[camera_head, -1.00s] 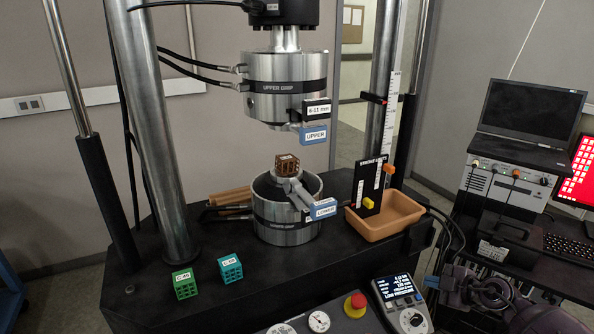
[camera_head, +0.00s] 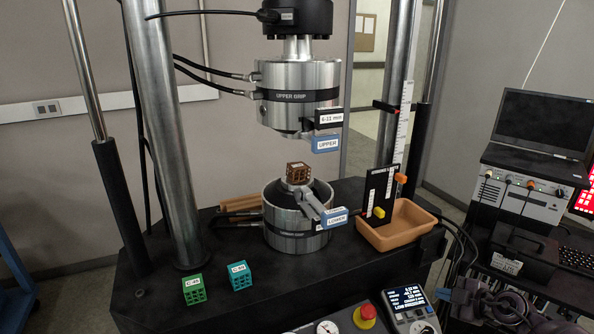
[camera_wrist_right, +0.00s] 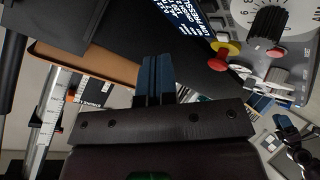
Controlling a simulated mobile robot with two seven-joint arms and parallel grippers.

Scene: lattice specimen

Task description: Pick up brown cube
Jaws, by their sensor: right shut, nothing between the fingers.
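The brown lattice cube (camera_head: 298,173) sits on top of the lower grip (camera_head: 290,238), below and apart from the upper grip (camera_head: 300,105). My right gripper (camera_head: 449,285) is low at the right in the head view, beside the control box and well away from the cube. In the right wrist view its dark blue fingers (camera_wrist_right: 155,78) are together with nothing between them. The cube cannot be made out in the wrist view.
A green cube (camera_head: 194,289) and a teal cube (camera_head: 239,276) stand on the black bench at the front left. An orange tray (camera_head: 400,240) lies right of the lower grip. A control box (camera_head: 410,306) and red button (camera_head: 365,316) are in front. Thick columns flank the grips.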

